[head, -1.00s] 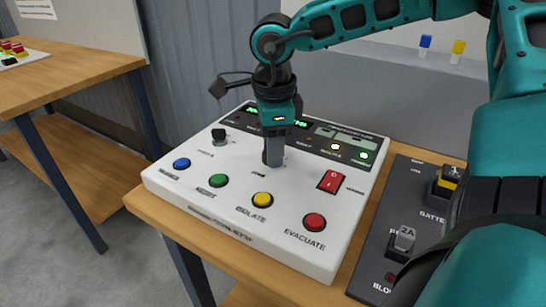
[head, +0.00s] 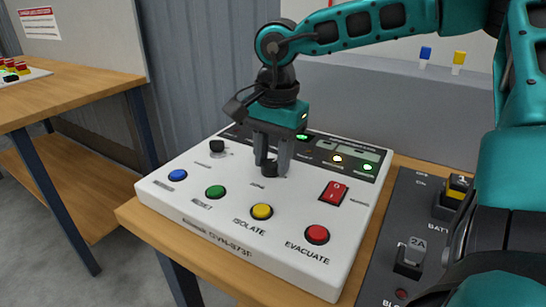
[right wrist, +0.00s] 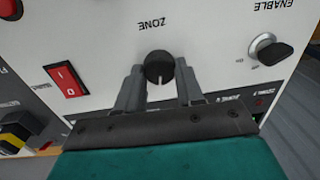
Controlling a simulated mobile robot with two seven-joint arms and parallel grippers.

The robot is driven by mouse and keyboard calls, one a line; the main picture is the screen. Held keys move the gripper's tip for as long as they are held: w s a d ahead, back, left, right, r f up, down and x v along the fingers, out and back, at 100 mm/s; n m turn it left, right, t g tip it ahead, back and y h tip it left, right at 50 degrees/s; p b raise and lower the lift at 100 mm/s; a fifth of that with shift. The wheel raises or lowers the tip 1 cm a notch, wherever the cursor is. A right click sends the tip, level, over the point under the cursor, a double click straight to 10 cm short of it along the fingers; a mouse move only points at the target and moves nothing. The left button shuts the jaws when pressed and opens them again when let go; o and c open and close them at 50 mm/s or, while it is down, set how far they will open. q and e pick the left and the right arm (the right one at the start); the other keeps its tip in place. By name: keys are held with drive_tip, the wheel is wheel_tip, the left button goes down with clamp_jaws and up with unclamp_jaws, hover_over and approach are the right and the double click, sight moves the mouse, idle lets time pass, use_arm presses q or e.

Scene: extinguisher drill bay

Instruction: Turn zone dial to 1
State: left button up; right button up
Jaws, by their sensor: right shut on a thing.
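The zone dial (head: 270,169) is a small black round knob on the white control panel (head: 190,212). In the right wrist view the dial (right wrist: 159,67) sits between the two grey fingers under an upside-down ZONE label. Its pale pointer line faces the bottom of that view, toward the panel's display side. My right gripper (head: 271,168) points down and is shut on the dial, with a finger on either side. It also shows in the right wrist view (right wrist: 159,72). The dial's position numbers cannot be read. My left gripper is not in view.
A red rocker switch (head: 333,191) is right of the dial, and a black enable knob (head: 217,147) is left. Blue, green, yellow and red buttons (head: 317,234) line the front. A dark battery panel (head: 400,235) lies right. Another table (head: 75,75) stands left.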

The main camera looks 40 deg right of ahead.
sight(276, 163)
drive_tip(key=shift+n, duration=0.9)
drive_tip(key=o, duration=1)
drive_tip(key=r, duration=0.4)
drive_tip(key=r+p, duration=0.1)
drive_tip(key=r, duration=0.3)
drive_tip(key=r+p, duration=0.1)
drive_tip(key=r, duration=0.4)
drive_tip(key=shift+s+d, duration=0.15)
drive_tip(key=shift+s, duration=0.15)
drive_tip(key=shift+f, duration=0.1)
